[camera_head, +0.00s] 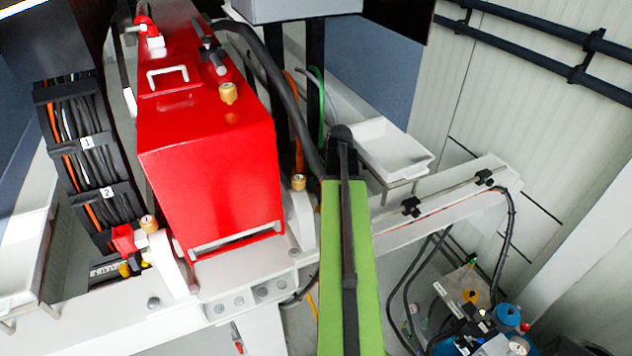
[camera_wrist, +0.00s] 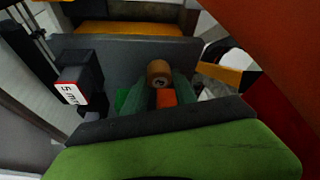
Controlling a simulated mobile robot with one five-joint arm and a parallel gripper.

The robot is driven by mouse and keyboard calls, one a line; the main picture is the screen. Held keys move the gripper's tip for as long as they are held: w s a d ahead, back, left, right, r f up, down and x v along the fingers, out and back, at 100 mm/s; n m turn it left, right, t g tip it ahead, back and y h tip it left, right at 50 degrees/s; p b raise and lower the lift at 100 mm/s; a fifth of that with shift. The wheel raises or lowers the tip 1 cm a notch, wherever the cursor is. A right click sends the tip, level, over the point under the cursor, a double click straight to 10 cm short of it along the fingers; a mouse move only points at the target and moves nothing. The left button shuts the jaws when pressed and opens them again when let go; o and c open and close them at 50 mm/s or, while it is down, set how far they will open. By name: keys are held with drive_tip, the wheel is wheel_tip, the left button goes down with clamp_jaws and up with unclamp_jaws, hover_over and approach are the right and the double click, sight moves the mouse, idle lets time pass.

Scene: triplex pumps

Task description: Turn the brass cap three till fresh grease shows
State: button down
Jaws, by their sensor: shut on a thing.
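In the wrist view my gripper (camera_wrist: 160,90) has its two dark green fingers closed on either side of a brass cap (camera_wrist: 158,72). The cap's round end faces the camera. In the head view brass caps show on top of the red pump housing (camera_head: 205,120) at its upper face (camera_head: 229,93), on a white block at lower left (camera_head: 148,224), and on a white block right of the housing (camera_head: 299,182). My gripper is not visible there. I cannot read cap numbers well enough to tell which is three. No grease can be made out.
A black cable chain (camera_head: 85,150) with tags 1 and 2 stands left of the housing. A thick black hose (camera_head: 285,90) passes on the right. A white tray (camera_head: 390,150) and a white beam (camera_head: 430,215) lie right. A black block marked 5 mm (camera_wrist: 75,85) shows in the wrist view.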

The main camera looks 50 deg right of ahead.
sight(319, 184)
drive_tip(key=shift+m, duration=0.3)
drive_tip(key=c, duration=1)
unclamp_jaws()
drive_tip(key=r+p, duration=0.5)
drive_tip(key=shift+s+d+r+p, duration=0.1)
drive_tip(key=shift+s+r+p, duration=0.2)
drive_tip(key=shift+s, duration=0.1)
drive_tip(key=s+d+r+p, duration=0.1)
drive_tip(key=s, duration=0.2)
drive_tip(key=s+d+r+p, duration=0.1)
drive_tip(key=s+r+p, duration=0.1)
drive_tip(key=s, duration=0.2)
drive_tip(key=s+d+r+p, duration=0.1)
drive_tip(key=s+r+p, duration=0.1)
drive_tip(key=s, duration=0.1)
drive_tip(key=shift+s+d+r, duration=0.15)
drive_tip(key=shift+d+r, duration=0.05)
